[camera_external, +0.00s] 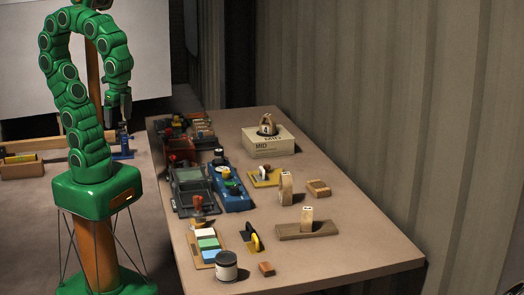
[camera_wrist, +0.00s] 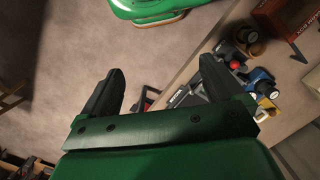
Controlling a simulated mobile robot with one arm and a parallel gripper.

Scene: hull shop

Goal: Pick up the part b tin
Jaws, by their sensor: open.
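My gripper (camera_external: 119,106) hangs pointing down to the left of the bench, well apart from the tin. In the wrist view my gripper (camera_wrist: 160,66) has its two dark fingers spread wide with nothing between them. I cannot make out the tin for sure in the wrist view.
The bench (camera_external: 345,255) holds a pale box (camera_external: 268,147) marked MID, a blue tool (camera_external: 230,185), dark trays, a coloured block set (camera_external: 207,243) beside the tin, and a small brown block (camera_external: 266,269) right of it. The bench's near right is clear. A corrugated wall (camera_external: 400,110) stands behind.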

